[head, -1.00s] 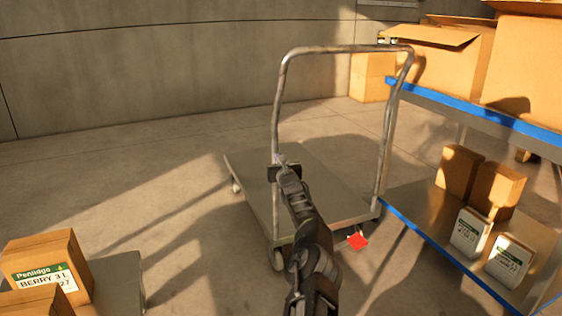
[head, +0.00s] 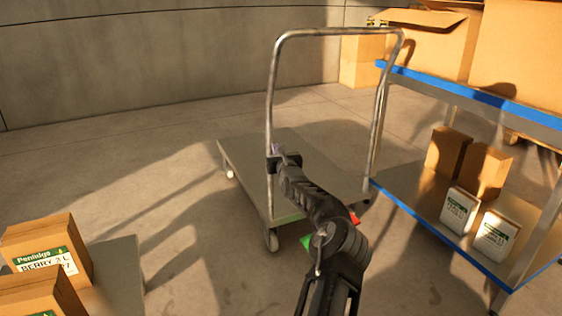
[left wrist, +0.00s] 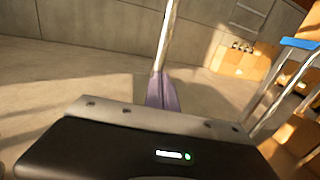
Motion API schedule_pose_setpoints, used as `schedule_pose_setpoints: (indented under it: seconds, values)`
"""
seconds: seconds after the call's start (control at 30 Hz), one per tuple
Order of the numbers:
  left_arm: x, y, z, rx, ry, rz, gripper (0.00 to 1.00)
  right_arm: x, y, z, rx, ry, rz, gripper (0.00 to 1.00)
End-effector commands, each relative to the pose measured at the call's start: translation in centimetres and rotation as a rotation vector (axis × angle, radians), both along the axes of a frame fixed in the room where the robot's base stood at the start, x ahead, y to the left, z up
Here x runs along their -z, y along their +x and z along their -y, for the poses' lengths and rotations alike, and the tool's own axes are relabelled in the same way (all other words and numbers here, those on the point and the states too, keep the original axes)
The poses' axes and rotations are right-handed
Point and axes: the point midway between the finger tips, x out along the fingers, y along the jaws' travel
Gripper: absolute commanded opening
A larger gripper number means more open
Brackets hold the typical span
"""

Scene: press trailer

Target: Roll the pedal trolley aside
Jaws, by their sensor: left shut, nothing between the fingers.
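The pedal trolley has a flat grey deck (head: 235,165) on casters and a tall metal push handle (head: 340,31). A green pedal (head: 306,241) and a red pedal (head: 354,217) show at its near end, both partly behind my left arm. My left gripper (head: 273,156) is at the left upright of the handle, low down. In the left wrist view its purple fingers (left wrist: 163,92) are shut, in line with the upright (left wrist: 166,40); I cannot tell whether they touch it. My right gripper is in neither view.
A blue-edged shelf rack (head: 430,215) with cartons stands close to the trolley's right. A low grey platform (head: 120,270) with labelled boxes (head: 45,250) is at the lower left. Bare floor (head: 100,180) lies left of the trolley, with a concrete wall (head: 150,60) behind.

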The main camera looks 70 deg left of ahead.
Motion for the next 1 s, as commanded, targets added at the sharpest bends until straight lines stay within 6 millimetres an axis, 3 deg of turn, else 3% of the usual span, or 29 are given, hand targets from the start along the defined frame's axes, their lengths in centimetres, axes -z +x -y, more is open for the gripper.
schedule_pose_setpoints:
  seconds: [0.2, 0.43, 1.0]
  values:
    - [-0.4, -0.4, 3.3, 0.003, -0.005, 0.004, 0.0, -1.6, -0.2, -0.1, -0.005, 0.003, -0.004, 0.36]
    - [-0.2, -0.8, 5.9, 0.004, -0.003, 0.002, 0.0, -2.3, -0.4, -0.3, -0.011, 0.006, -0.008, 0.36]
    - [0.0, -0.9, 6.5, 0.004, -0.002, 0.001, 0.0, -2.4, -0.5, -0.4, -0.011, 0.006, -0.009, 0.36]
